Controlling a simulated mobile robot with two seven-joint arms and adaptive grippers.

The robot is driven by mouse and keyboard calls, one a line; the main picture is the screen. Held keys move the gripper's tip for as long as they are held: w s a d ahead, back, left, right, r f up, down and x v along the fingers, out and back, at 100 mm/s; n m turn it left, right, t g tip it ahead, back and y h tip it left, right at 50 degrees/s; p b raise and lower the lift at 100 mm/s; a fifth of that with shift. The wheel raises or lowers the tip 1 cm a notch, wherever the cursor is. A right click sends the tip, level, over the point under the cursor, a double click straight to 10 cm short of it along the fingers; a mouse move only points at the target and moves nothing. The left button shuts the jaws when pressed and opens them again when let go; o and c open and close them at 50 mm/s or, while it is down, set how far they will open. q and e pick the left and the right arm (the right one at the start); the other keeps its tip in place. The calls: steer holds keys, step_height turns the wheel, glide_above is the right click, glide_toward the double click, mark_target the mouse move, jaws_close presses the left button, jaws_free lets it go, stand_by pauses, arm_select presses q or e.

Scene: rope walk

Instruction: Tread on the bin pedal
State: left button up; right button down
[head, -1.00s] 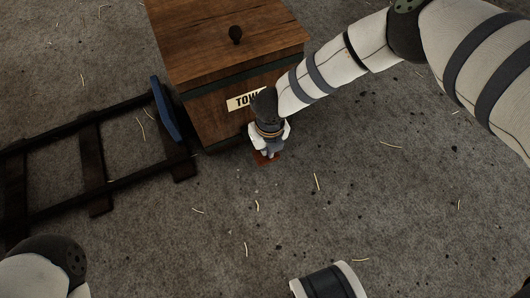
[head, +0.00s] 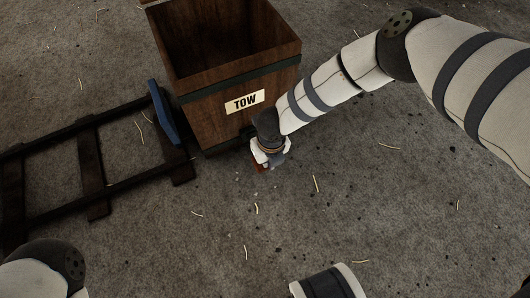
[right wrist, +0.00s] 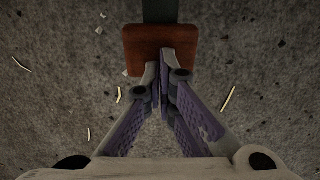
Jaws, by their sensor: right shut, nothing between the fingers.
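The wooden bin (head: 216,110) with a TOW label stands at the top centre of the head view. Its lid is up and the dark inside shows. The bin pedal (right wrist: 160,42), a reddish-brown plate on a dark bar, shows at the top of the right wrist view; in the head view a sliver of it (head: 259,168) shows beside my gripper. My right gripper (head: 272,160) is shut and empty, pointing down at the pedal. Its fingertips (right wrist: 164,55) overlap the pedal's near edge in the right wrist view. My left gripper is not in view.
A dark wooden track with rails and crosspieces (head: 90,165) lies left of the bin, ending at a blue stop (head: 165,110). Loose straw pieces lie on the grey floor. The floor right of and in front of the bin is open.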

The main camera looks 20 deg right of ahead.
step_height(320, 180, up, 13)
steer(key=s, duration=0.2)
steer(key=shift+s+f, duration=0.2)
steer(key=shift+s, duration=0.1)
stand_by(1.3)
